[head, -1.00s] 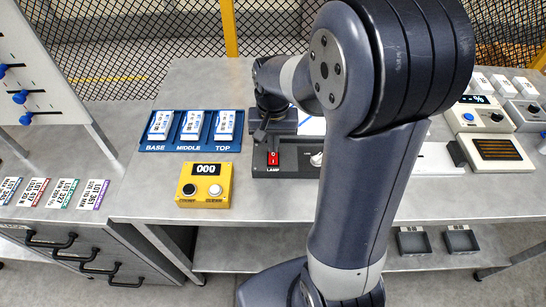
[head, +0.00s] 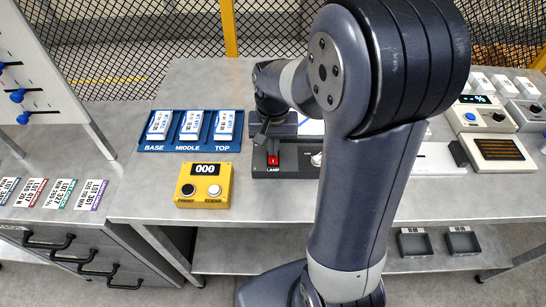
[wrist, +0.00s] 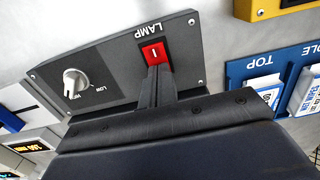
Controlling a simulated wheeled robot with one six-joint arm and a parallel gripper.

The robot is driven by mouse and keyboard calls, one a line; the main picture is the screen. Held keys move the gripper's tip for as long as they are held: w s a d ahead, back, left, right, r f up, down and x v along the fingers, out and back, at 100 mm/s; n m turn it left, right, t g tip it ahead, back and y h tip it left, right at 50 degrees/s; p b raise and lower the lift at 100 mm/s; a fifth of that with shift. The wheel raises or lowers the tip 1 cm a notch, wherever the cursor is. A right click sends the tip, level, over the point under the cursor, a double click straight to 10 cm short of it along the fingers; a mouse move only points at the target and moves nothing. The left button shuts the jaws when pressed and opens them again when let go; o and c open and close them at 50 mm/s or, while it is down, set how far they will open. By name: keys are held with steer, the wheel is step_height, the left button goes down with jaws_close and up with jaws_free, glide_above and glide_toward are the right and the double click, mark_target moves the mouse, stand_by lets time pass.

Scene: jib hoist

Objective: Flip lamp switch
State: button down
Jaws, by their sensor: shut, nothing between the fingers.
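The lamp switch is a small red rocker (head: 273,161) on a dark panel (head: 300,172) labelled LAMP. In the wrist view the rocker (wrist: 152,52) shows a white "I" mark; its other end is hidden behind my fingertips. My gripper (head: 263,144) is shut and empty, and points down at the rocker. In the wrist view the closed fingertips (wrist: 157,70) overlap the rocker's near edge. They are at or touching it; I cannot tell whether they press it.
A white knob (wrist: 75,82) sits on the same panel. A yellow counter box (head: 204,185) and a blue tray (head: 154,146) marked BASE, MIDDLE, TOP stand to the left on the bench. My arm hides the bench's middle.

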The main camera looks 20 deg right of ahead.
steer(key=shift+r+p, duration=2.95)
steer(key=shift+r, duration=0.5)
steer(key=shift+f+b, duration=2.9)
steer(key=shift+f, duration=0.55)
steer(key=shift+r, duration=0.15)
